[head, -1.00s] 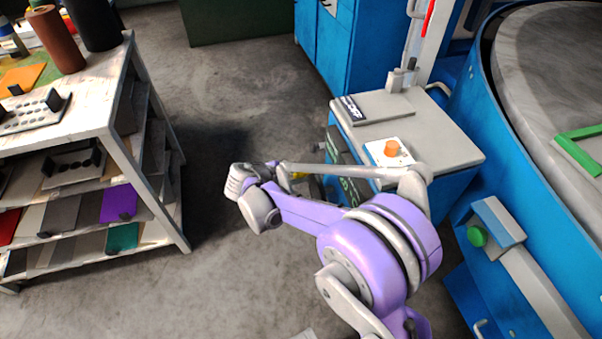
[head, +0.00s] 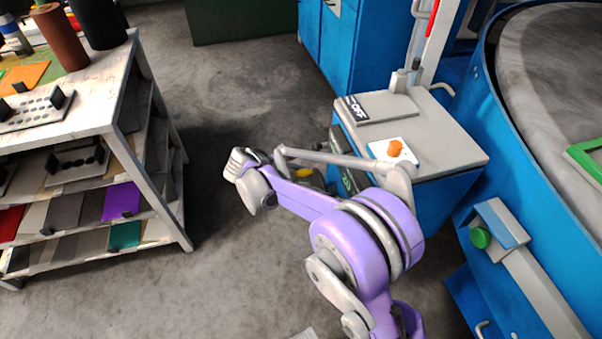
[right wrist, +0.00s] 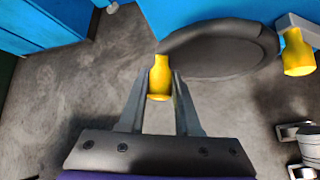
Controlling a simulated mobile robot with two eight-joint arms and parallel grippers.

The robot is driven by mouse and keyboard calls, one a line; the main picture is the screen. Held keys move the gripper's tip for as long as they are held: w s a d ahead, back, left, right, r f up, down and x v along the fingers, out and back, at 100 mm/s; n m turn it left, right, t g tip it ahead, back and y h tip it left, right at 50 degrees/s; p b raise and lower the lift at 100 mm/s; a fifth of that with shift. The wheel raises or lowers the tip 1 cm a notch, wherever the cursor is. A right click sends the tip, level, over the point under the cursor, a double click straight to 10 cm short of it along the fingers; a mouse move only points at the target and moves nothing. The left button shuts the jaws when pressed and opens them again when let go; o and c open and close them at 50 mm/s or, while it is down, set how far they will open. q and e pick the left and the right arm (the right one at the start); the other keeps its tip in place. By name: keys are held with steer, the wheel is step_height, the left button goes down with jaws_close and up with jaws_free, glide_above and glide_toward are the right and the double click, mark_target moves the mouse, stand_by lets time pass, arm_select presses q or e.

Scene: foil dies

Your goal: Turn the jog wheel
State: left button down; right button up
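In the right wrist view, a dark disc-like wheel (right wrist: 225,50) on the blue cabinet side carries a yellow handle (right wrist: 159,76) at its left edge. The fingers of my right gripper (right wrist: 160,90) lie on either side of this handle, with little or no gap. I cannot tell whether they press on it. In the head view, a small yellow piece (head: 304,171) shows behind my purple right arm, left of the grey-topped blue cabinet. My arm hides most of the wheel there. My left gripper is not in view.
The cabinet's grey top (head: 432,125) bears an orange knob (head: 395,148). A second yellow knob (right wrist: 298,53) is at the right in the wrist view. A green button (head: 480,238) is on the blue machine at the right. A shelf (head: 110,120) stands left, with bare floor between.

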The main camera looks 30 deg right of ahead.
steer(key=o, duration=0.5)
steer(key=shift+c, duration=0.2)
steer(key=p+v, duration=0.2)
steer(key=v, duration=0.8)
steer(key=shift+a+r, duration=0.3)
steer(key=shift+s, duration=0.1)
stand_by(0.5)
